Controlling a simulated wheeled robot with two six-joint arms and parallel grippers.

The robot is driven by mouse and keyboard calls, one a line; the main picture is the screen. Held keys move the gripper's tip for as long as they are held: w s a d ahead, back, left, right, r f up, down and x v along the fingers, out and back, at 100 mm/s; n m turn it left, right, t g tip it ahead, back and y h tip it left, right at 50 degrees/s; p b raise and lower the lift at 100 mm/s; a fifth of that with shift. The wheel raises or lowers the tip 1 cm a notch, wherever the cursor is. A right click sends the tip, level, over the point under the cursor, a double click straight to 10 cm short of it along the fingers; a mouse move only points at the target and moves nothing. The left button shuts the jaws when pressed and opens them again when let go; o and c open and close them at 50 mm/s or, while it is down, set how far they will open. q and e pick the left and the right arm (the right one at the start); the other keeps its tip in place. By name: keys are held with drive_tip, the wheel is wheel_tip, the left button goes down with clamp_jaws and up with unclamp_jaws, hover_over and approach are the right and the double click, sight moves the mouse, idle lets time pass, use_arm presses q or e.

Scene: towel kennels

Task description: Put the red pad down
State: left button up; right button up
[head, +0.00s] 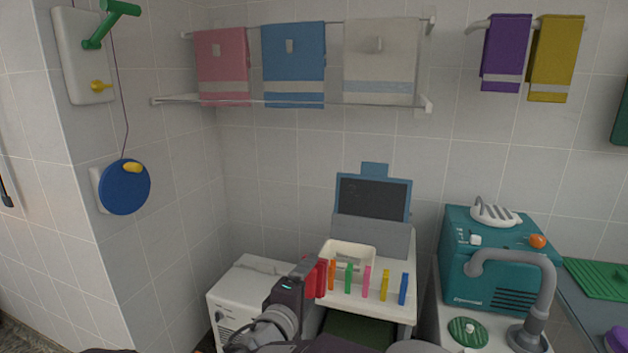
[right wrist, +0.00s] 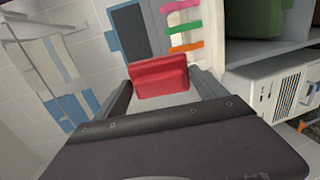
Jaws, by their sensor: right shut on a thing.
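The red pad (right wrist: 160,76) is a small red block held between the two fingers of my right gripper (right wrist: 166,88) in the right wrist view. In the head view the red pad (head: 316,279) shows at the tip of my right gripper (head: 306,276), just left of a row of coloured upright pieces at the white stand's front. The gripper is shut on it. The pad is near the front left edge of the white stand (head: 375,305); I cannot tell whether it touches it. My left gripper is not in view.
Several coloured pieces, such as the orange one (head: 332,275) and the pink one (head: 366,281), line the stand's front. A cream tray (head: 348,250) and a dark-screened board (head: 373,200) stand behind. A white cabinet (head: 235,300) is at left, a teal machine (head: 490,255) at right.

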drive_tip(key=s+d+f+m+g+h, duration=0.15)
drive_tip(key=d+f, duration=0.25)
drive_tip(key=f, duration=0.4)
drive_tip(key=s+d+f+t+h, duration=0.1)
drive_tip(key=s+d+f, duration=0.15)
drive_tip(key=f, duration=0.55)
drive_tip(key=s+d+f+m+g+h, duration=0.2)
drive_tip(key=s+d+f, duration=0.1)
drive_tip(key=d, duration=0.3)
drive_tip(key=s+d+f+m+g+h, duration=0.2)
drive_tip(key=s+d+f+m, duration=0.1)
drive_tip(key=s+d, duration=0.2)
drive_tip(key=d, duration=0.2)
drive_tip(key=shift+s+d+f+g+h, duration=0.15)
drive_tip(key=shift+d+g+h, duration=0.15)
drive_tip(key=shift+g+h, duration=0.05)
